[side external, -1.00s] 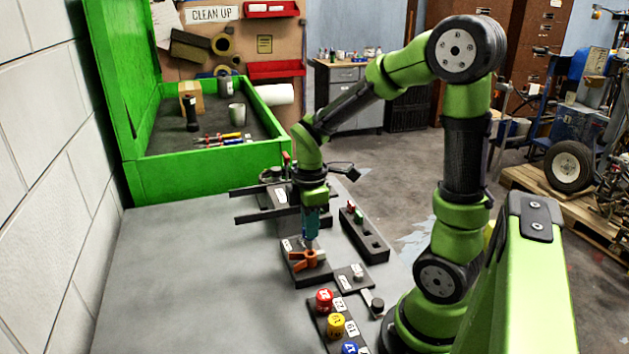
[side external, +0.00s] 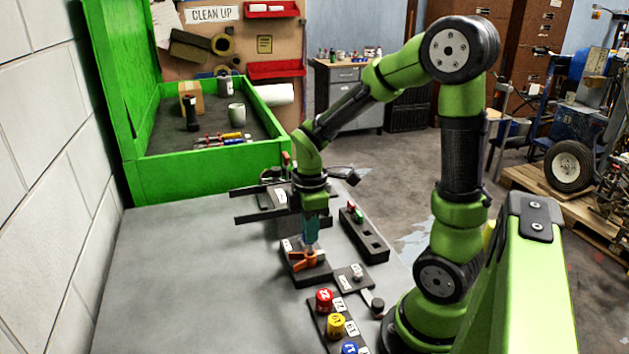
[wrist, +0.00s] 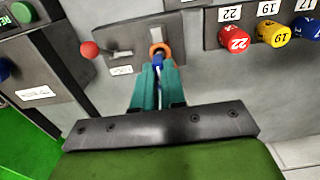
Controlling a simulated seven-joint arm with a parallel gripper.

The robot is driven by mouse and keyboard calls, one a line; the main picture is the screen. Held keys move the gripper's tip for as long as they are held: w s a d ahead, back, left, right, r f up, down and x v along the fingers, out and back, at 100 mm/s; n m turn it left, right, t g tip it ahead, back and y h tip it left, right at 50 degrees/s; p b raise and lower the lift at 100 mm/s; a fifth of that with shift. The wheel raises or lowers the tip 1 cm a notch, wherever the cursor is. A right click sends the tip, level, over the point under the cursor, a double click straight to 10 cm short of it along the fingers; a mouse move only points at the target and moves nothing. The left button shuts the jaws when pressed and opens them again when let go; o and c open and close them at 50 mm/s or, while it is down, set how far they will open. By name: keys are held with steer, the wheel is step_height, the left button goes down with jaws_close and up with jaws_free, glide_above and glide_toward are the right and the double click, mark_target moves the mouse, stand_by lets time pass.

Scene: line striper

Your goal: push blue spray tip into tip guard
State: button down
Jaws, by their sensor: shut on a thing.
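My gripper (side external: 311,243) points down over the black block in the middle of the table. In the wrist view its teal fingers (wrist: 158,84) are closed on the blue spray tip (wrist: 159,68), which shows as a narrow blue strip between them. The orange tip guard (side external: 304,260) sits on the black block (side external: 318,273). In the wrist view the guard (wrist: 160,49) appears as an orange ring right at the fingertips, with the tip's end at its opening. The fingers hide how deep the tip sits.
Red (side external: 324,299), yellow (side external: 336,325) and blue (side external: 349,348) numbered caps stand in a rack at the front. A slotted black holder (side external: 366,238) lies to the right, and dark rails (side external: 260,215) lie behind. The table's left side (side external: 190,280) is clear.

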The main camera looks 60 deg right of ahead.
steer(key=shift+f, duration=1.55)
stand_by(0.4)
steer(key=c, duration=0.8)
jaws_free()
steer(key=shift+r, duration=3.55)
steer(key=m, duration=0.2)
steer(key=shift+a+f+m, duration=0.15)
steer(key=shift+a+m, duration=0.05)
steer(key=shift+m, duration=0.2)
steer(key=s+a+r+m+t+y, duration=0.1)
steer(key=s+a+r+m+t, duration=0.1)
steer(key=a+r+m, duration=0.3)
steer(key=s+a+r+m+t+y, duration=0.1)
steer(key=s+a+r+m+t, duration=0.1)
steer(key=a+r+m+t, duration=0.3)
steer(key=shift+s+a, duration=0.25)
steer(key=shift+a, duration=0.55)
